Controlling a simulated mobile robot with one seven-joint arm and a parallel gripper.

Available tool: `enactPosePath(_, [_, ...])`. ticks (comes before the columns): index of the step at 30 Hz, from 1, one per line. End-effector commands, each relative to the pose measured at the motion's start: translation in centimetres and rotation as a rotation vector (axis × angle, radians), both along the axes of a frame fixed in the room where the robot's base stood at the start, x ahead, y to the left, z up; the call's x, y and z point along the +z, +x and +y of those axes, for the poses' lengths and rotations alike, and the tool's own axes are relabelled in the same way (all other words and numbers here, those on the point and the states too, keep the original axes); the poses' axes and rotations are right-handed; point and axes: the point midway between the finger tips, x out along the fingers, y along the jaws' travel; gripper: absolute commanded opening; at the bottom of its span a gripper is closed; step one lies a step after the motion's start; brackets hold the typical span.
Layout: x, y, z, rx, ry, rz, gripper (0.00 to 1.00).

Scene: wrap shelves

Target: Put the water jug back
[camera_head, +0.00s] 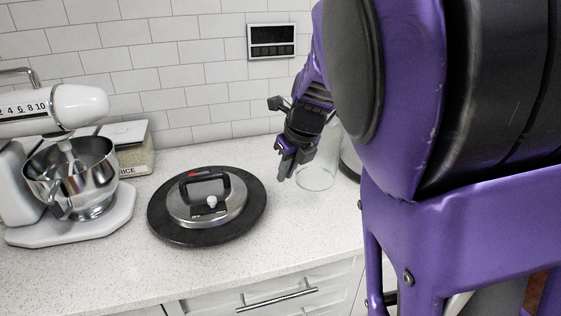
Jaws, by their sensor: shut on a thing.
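The water jug (318,174) looks like a clear glass vessel on the right part of the counter. It is upright, and its lower part shows beside my gripper. Its upper part is hidden behind my gripper and arm. My gripper (286,168) points down at the jug's left side and is shut on it. The contact between fingers and glass is too small to see clearly. The jug's base appears at or very near the counter top; I cannot tell whether it touches.
A round dark board with a steel lid (208,203) lies left of the jug. A dark rounded object (350,160) is partly hidden behind my arm. The counter's front strip (250,262) is clear.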

Motion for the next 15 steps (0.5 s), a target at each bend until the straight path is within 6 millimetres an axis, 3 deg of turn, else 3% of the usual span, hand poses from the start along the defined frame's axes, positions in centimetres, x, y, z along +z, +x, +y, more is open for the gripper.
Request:
enactPosePath(3, [-2.6,0.0,-0.1,-0.001,-0.002,0.002,0.00])
enactPosePath(11, [-5.2,0.0,-0.1,0.000,0.000,0.001,0.00])
enactPosePath(15, [-7.6,0.0,-0.1,0.000,-0.003,0.002,0.00])
